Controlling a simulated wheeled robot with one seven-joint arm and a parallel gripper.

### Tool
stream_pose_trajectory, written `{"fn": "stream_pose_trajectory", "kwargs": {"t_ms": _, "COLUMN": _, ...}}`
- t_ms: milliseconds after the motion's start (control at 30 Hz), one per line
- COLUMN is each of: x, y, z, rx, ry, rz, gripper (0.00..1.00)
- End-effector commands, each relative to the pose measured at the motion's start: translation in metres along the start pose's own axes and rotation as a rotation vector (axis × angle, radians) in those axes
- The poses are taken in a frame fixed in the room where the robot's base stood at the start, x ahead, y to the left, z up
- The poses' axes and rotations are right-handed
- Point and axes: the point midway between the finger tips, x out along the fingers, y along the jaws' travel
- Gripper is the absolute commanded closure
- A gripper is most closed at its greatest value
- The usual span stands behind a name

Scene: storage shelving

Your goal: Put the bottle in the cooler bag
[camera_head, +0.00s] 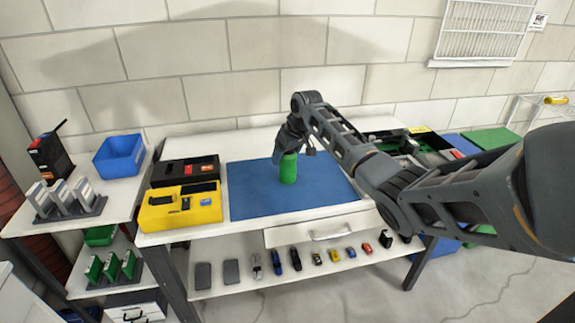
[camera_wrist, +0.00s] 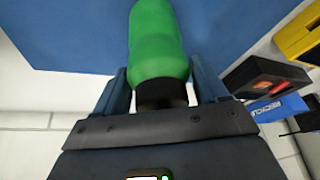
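The green bottle (camera_head: 288,170) stands upright on a blue mat (camera_head: 250,196) on the white workbench. My gripper (camera_head: 290,148) is right above it, pointing down over its top. In the wrist view the bottle (camera_wrist: 158,40) with its dark cap lies between the two fingers of my gripper (camera_wrist: 160,82). The fingers are close on both sides of the bottle's upper part; whether they press on it I cannot tell. I cannot make out a cooler bag for certain in either view.
A yellow case (camera_head: 180,212) and a black case (camera_head: 186,170) stand left of the mat. A blue bin (camera_head: 119,156) is on the left shelf. My arm partly covers an open case (camera_head: 425,148) at the right. Small items line the lower shelf (camera_head: 300,284).

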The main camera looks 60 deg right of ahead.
Motion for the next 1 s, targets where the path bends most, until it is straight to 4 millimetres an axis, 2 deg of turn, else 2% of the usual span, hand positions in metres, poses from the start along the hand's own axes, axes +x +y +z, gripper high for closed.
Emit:
{"fn": "stream_pose_trajectory", "kwargs": {"t_ms": 67, "x": 0.0, "y": 0.0, "z": 0.0, "rx": 0.0, "ry": 0.0, "rz": 0.0, "gripper": 0.35}}
{"fn": "stream_pose_trajectory", "kwargs": {"t_ms": 533, "x": -0.001, "y": 0.0, "z": 0.0, "rx": 0.0, "ry": 0.001, "rz": 0.0, "gripper": 0.8}}
{"fn": "stream_pose_trajectory", "kwargs": {"t_ms": 800, "x": -0.004, "y": 0.0, "z": -0.002, "rx": 0.0, "ry": 0.002, "rz": 0.0, "gripper": 0.8}}
{"fn": "stream_pose_trajectory", "kwargs": {"t_ms": 1000, "x": -0.024, "y": -0.001, "z": -0.011, "rx": -0.001, "ry": 0.005, "rz": 0.001, "gripper": 0.8}}
